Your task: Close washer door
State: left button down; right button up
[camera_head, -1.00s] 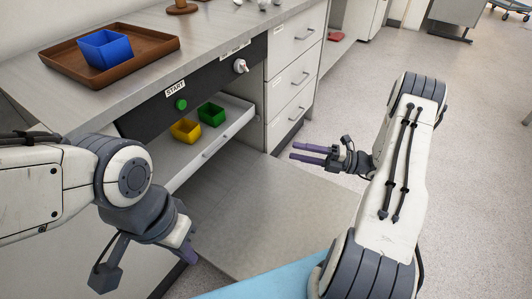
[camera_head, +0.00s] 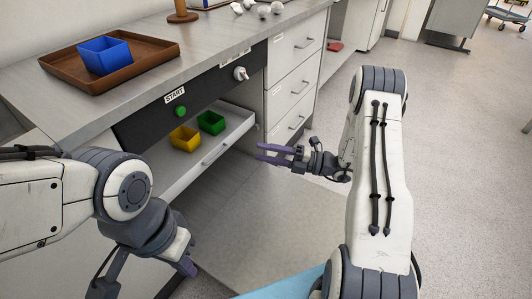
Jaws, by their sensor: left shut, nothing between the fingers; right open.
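The washer front is a black panel with a START label, a green button (camera_head: 181,111) and a white knob (camera_head: 240,73). Below it, a white door or tray (camera_head: 236,129) with a bar handle (camera_head: 215,151) stands out from the opening. A yellow box (camera_head: 185,138) and a green box (camera_head: 211,122) sit on it. My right gripper (camera_head: 260,153) is open and empty, its fingers pointing left, just right of the handle in the picture; contact is not visible. My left gripper (camera_head: 188,267) is shut and empty at lower left, below the door.
A brown tray (camera_head: 150,50) with a blue box (camera_head: 104,55) is on the counter above. White drawers (camera_head: 293,88) stand right of the washer. A grey mat-like patch (camera_head: 285,225) lies on the floor, with open floor to the right.

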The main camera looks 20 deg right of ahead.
grip_shut()
dwell(0.7)
dwell(0.5)
grip_release()
jog(key=p+v, duration=0.1)
jog(key=v, duration=0.9)
jog(key=shift+s+d, duration=0.2)
